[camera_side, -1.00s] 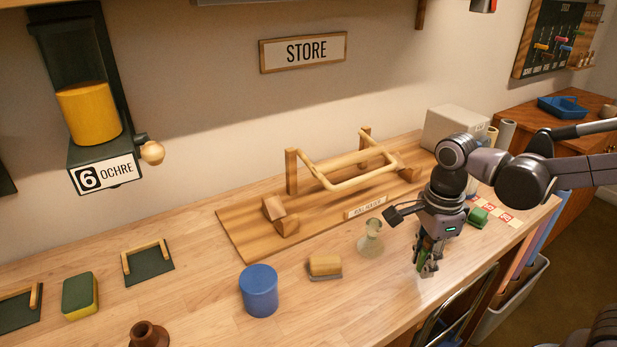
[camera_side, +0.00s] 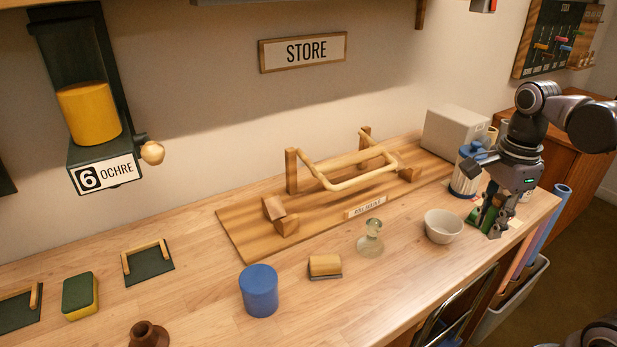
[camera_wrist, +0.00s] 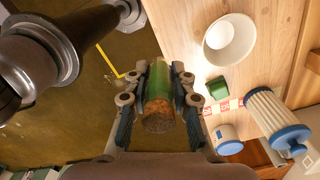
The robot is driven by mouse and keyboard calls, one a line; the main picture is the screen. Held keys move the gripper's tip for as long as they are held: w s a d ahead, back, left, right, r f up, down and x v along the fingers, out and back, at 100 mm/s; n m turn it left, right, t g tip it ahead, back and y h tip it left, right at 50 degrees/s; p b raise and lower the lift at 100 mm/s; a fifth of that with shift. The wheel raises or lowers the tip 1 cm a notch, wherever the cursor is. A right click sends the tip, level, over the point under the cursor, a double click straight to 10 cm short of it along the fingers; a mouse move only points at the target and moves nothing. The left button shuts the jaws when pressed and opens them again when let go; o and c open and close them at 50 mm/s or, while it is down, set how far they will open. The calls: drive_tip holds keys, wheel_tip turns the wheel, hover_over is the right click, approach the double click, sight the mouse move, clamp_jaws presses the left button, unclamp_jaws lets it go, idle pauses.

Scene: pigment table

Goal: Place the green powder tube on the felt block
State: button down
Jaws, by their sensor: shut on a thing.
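The green powder tube (camera_wrist: 163,90), with a brown cork-like end facing the camera, is held between the fingers of my gripper (camera_wrist: 160,104) in the wrist view. In the side view my gripper (camera_side: 489,226) is at the right end of the bench, pointing down, with the tube partly hidden by its fingers. A small green block (camera_wrist: 217,88), which looks like the felt block, lies just to the right of the tube in the wrist view, apart from it. In the side view the block (camera_side: 473,215) shows just left of the fingers, partly hidden.
A white bowl (camera_side: 443,226) stands left of my gripper. A white ribbed, blue-ended cylinder (camera_wrist: 272,118) and a blue-rimmed jar (camera_wrist: 227,140) are near the block. A red-and-white marked strip (camera_wrist: 230,105) runs beside it. The bench's front edge is close.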

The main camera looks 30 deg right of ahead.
drive_tip(key=w+a+r, duration=0.1)
drive_tip(key=w+a, duration=0.3)
drive_tip(key=w, duration=0.1)
drive_tip(key=w+a+r+n, duration=0.1)
drive_tip(key=w+a, duration=0.4)
drive_tip(key=w+a+r+n, duration=0.1)
drive_tip(key=w+a, duration=0.3)
drive_tip(key=w, duration=0.1)
drive_tip(key=shift+a+r, duration=0.2)
drive_tip(key=shift+a, duration=0.05)
hover_over(326, 261)
wheel_tip(326, 261, down, 7)
drive_tip(key=shift+r, duration=0.1)
drive_tip(key=shift+f, duration=2)
drive_tip(key=shift+f, duration=0.1)
drive_tip(key=c, duration=1.5)
unclamp_jaws()
drive_tip(key=shift+c, duration=0.2)
drive_tip(key=o, duration=0.4)
